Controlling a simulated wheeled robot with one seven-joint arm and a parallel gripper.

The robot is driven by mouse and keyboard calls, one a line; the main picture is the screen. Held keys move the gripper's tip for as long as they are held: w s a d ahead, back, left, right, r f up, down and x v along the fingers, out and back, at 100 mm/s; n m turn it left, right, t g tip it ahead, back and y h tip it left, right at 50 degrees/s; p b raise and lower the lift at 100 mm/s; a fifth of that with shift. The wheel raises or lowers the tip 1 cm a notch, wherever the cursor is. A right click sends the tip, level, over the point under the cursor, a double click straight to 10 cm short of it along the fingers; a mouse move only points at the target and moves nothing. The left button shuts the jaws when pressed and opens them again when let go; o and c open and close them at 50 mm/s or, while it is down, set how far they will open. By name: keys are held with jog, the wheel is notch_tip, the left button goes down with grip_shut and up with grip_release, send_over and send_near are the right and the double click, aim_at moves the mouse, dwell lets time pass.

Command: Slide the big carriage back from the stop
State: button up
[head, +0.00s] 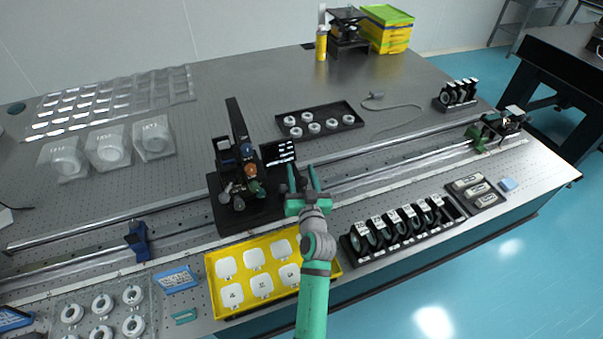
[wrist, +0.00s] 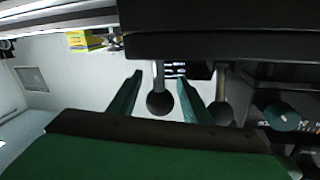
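The big carriage (head: 228,213) is a wide black platform on the long rail, left of my gripper, carrying a tall black post, knobs and a small dark screen. In the head view my gripper (head: 303,180) is at its right side. In the wrist view my gripper (wrist: 158,85) is open, its green fingers spread on either side of a black ball knob (wrist: 160,104) on a pale stem. Gaps show beside the knob. A blue block (head: 138,241) sits on the rail to the left and a green block (head: 476,138) to the right; I cannot tell which is the stop.
The rail (head: 400,166) is bare between the carriage and the green block. A yellow tray (head: 213,285) of white pieces and a black rack (head: 352,249) of round optics line the front edge. A dark tray (head: 320,109) of white rings lies behind.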

jog(key=shift+s+d, duration=0.35)
jog(key=shift+s, duration=1.45)
jog(key=shift+s+d, duration=0.35)
jog(key=shift+s, duration=1.4)
jog(key=shift+s+d, duration=0.35)
jog(key=shift+s, duration=1.45)
